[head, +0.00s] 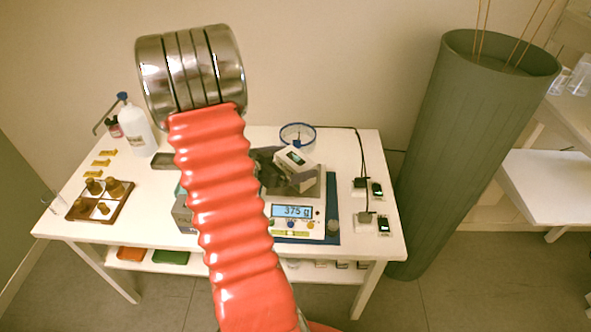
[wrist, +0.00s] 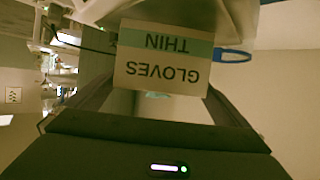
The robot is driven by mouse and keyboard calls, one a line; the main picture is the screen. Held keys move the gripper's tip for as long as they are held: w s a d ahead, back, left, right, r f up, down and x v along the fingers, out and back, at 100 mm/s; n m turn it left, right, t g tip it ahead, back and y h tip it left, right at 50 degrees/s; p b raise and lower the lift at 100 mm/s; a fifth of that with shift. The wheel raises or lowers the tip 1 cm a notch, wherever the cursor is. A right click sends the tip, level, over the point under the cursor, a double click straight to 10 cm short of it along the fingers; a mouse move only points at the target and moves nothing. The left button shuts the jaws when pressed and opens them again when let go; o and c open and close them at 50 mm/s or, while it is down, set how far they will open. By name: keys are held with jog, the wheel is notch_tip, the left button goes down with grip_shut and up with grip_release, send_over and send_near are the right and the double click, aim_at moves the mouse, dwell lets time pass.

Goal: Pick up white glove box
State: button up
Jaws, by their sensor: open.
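The white glove box (wrist: 160,62) is in the wrist view, upside down, with a teal band and the words "GLOVES" and "THIN". It lies between the two dark fingers of my gripper (wrist: 155,100), which are spread apart. I cannot tell whether either finger touches it. In the head view my red ribbed arm hides much of the middle of the table. A grey box with a teal patch (head: 183,212) peeks out left of the arm there; I cannot tell if it is the glove box.
A scale (head: 297,216) reading 375 g stands on the white table (head: 135,222). A wooden tray (head: 79,211) with gold-brown pieces, a white bottle (head: 136,131) and a blue-rimmed round item (head: 297,134) stand around it. A tall green bin (head: 468,150) is at right.

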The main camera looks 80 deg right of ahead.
jog(key=shift+s+d+f, duration=0.25)
jog(key=shift+s+d, duration=0.05)
jog(key=shift+d, duration=0.2)
jog(key=shift+c, duration=0.6)
jog(key=c, duration=1)
jog(key=shift+c, duration=0.2)
jog(key=shift+r, duration=5.05)
